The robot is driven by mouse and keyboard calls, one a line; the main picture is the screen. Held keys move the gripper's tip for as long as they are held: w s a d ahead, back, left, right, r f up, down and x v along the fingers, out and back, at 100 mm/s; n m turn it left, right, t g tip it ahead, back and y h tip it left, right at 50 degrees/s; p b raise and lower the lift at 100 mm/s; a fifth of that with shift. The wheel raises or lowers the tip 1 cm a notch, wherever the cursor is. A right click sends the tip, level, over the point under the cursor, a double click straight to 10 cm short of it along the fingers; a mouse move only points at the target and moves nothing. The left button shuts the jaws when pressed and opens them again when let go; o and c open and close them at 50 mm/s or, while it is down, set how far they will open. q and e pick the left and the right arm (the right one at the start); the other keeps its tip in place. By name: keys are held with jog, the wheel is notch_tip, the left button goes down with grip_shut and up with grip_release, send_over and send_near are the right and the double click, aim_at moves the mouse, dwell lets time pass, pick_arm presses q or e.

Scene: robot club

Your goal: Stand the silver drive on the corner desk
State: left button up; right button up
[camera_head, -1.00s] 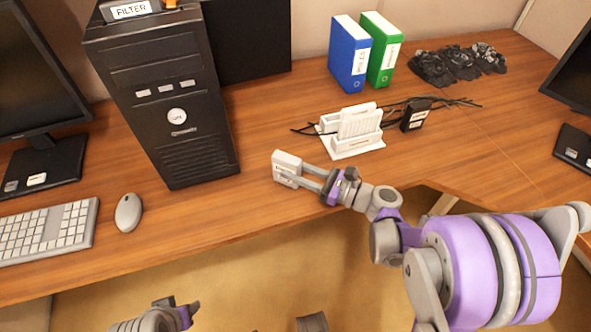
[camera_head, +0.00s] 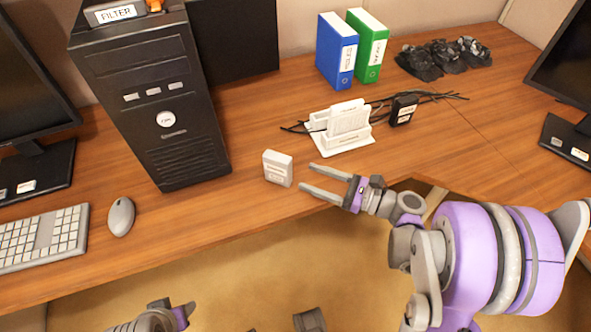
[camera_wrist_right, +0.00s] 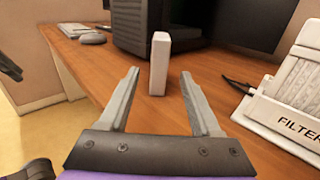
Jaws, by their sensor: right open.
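The silver drive (camera_head: 278,168) stands upright on the wooden corner desk (camera_head: 235,215), just right of the black computer tower. It also stands upright in the right wrist view (camera_wrist_right: 160,64), beyond and between the fingertips. My right gripper (camera_head: 305,178) is open and empty, a little to the right of the drive and apart from it. Its two fingers also show in the right wrist view (camera_wrist_right: 160,77). My left gripper (camera_head: 183,310) is at the bottom of the head view, below the desk edge, mostly cut off; its jaws cannot be made out.
The black tower (camera_head: 158,105) stands left of the drive. A white router-like stand (camera_head: 343,128), cables and a black adapter (camera_head: 403,110) lie behind my right gripper. Blue (camera_head: 336,50) and green (camera_head: 370,45) binders stand further back. A mouse (camera_head: 121,216) and keyboard (camera_head: 42,238) are at left.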

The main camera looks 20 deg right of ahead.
jog(key=v, duration=0.4)
jog(key=shift+s+d, duration=0.2)
jog(key=shift+c, duration=0.2)
dwell(1.0)
